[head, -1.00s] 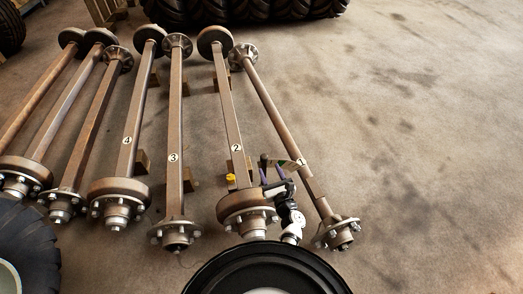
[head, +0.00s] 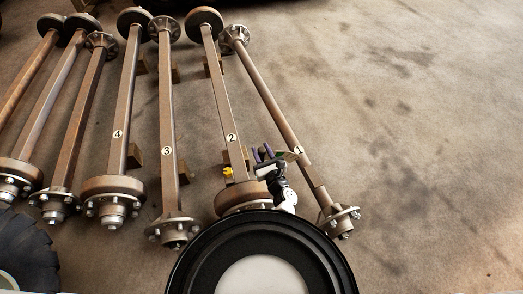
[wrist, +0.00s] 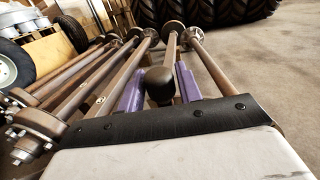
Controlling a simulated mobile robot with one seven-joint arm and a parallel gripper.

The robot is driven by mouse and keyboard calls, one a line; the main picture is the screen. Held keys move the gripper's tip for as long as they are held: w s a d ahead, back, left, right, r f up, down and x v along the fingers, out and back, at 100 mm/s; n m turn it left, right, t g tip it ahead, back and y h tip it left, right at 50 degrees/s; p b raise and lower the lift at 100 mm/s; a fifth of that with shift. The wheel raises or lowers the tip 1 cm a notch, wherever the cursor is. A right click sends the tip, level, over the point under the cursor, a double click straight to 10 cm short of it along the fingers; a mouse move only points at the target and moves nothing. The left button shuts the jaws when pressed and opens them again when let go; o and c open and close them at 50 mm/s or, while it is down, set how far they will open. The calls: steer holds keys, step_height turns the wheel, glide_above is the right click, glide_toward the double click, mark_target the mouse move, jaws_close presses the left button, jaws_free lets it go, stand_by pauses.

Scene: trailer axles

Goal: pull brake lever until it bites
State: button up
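My gripper (head: 262,154) is low over the floor in the head view, between the axle labelled 2 (head: 223,110) and the axle labelled 1 (head: 275,105). Its two purple fingers point away and stand apart. In the wrist view, a dark rounded knob (wrist: 160,86) sits between the fingers of my gripper (wrist: 160,78), close to the palm. I cannot tell whether the fingers touch it.
Axle 3 (head: 166,115), axle 4 (head: 127,100) and several others lie to the left on wooden blocks. A yellow piece (head: 227,171) is by axle 2's hub. A dark tyre (head: 28,240) is at lower left. The concrete floor (head: 430,130) to the right is clear.

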jaws_close()
steer(key=shift+d, duration=0.1)
